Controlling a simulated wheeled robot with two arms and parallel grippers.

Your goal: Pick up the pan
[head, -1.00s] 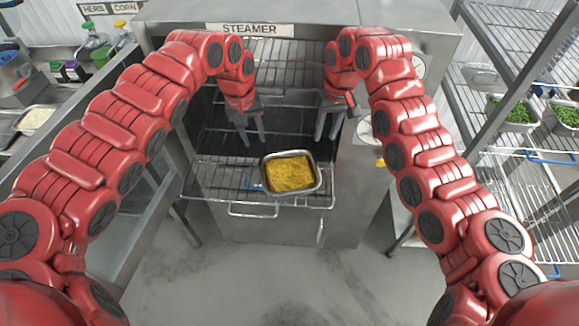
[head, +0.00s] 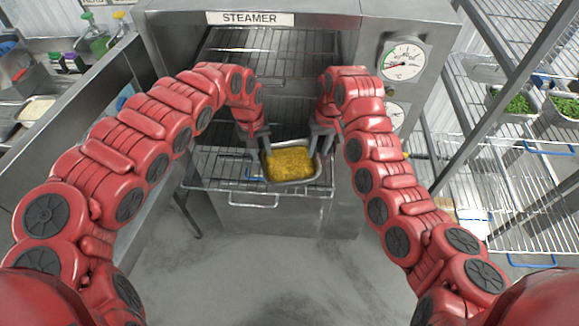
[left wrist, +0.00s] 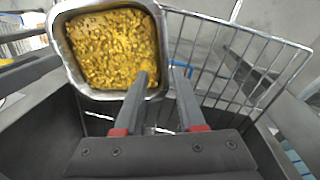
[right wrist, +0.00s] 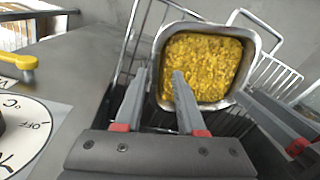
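The metal pan (head: 292,182) holds yellow grains and rests on the pulled-out wire rack of the steamer. My left gripper (head: 260,143) is at the pan's left side, open. In the left wrist view the pan (left wrist: 60,50) is at upper left, with one finger overlapping its rim and the other outside it. My right gripper (head: 321,142) is at the pan's right side, open. In the right wrist view the pan (right wrist: 252,66) is at upper middle, its near rim between the spread fingers. Contact with the rim cannot be told.
The steamer (head: 300,14) stands open ahead, with dials (head: 403,60) on its right front. The wire rack (head: 222,172) juts out under the pan. Wire shelves (head: 500,180) stand at right, a steel counter (head: 90,70) at left. The floor in front is clear.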

